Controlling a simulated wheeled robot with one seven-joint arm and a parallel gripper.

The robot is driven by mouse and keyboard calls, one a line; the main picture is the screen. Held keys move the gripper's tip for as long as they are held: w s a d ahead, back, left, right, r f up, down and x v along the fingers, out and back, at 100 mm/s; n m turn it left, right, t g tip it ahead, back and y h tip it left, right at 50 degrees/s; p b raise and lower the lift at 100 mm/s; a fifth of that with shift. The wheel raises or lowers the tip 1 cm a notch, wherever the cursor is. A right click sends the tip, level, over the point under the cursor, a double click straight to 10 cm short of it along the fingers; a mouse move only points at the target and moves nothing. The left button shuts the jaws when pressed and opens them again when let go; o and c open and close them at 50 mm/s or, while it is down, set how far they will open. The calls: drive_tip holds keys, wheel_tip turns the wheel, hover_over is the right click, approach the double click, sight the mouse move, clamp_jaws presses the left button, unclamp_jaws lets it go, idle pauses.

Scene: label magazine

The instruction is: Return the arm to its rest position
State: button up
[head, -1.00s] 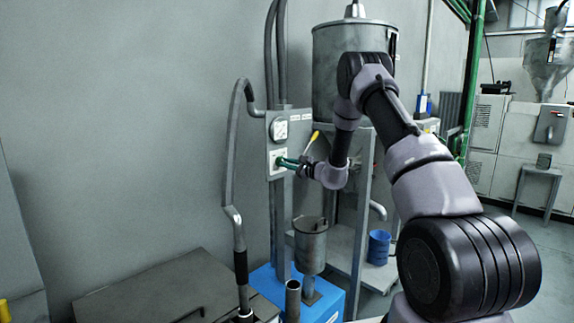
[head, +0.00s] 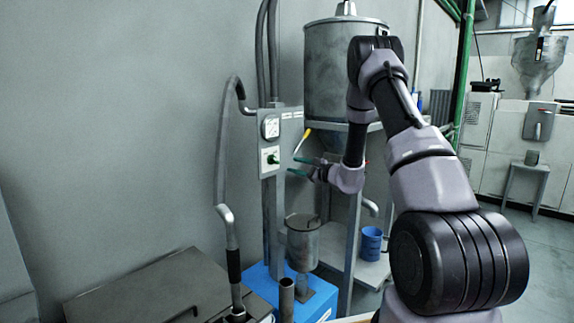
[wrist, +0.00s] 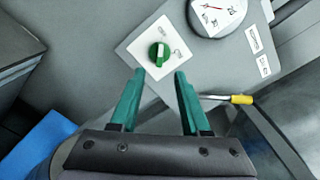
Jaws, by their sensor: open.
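My gripper (head: 291,165) is open and empty, held in front of the grey control panel (head: 268,190) on the left. Its two green fingers also show in the wrist view (wrist: 160,74), spread apart with nothing between them. The green knob (head: 273,158) sits on a white plate on the panel. In the wrist view the knob (wrist: 158,54) lies just beyond the fingertips, apart from them. My arm is stretched forward and bent down at the elbow, in front of the metal hopper.
A round gauge (head: 270,127) is above the knob. A yellow-handled lever (head: 303,138) sticks out close to the fingers. The metal hopper (head: 335,90) and its stand are behind my arm. A metal cup (head: 302,245) and a blue bucket (head: 371,244) are lower down.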

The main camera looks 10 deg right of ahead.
drive_tip(key=shift+v, duration=0.85)
drive_tip(key=s+a+r+n+g+y, duration=0.1)
drive_tip(key=s+a+r+n+g, duration=0.45)
drive_tip(key=s+r, duration=0.45)
drive_tip(key=s+a+r+n+g+y, duration=0.1)
drive_tip(key=s+a+r+n+g, duration=0.5)
drive_tip(key=s, duration=0.6)
drive_tip(key=s+d+r+n+t+h, duration=0.2)
drive_tip(key=s+d+h, duration=0.3)
drive_tip(key=s, duration=0.5)
drive_tip(key=s+d+r+n+t+h, duration=0.2)
drive_tip(key=s+d+h, duration=0.3)
drive_tip(key=s, duration=0.6)
drive_tip(key=shift+d+r, duration=0.2)
drive_tip(key=shift+r, duration=0.25)
drive_tip(key=shift+h, duration=0.3)
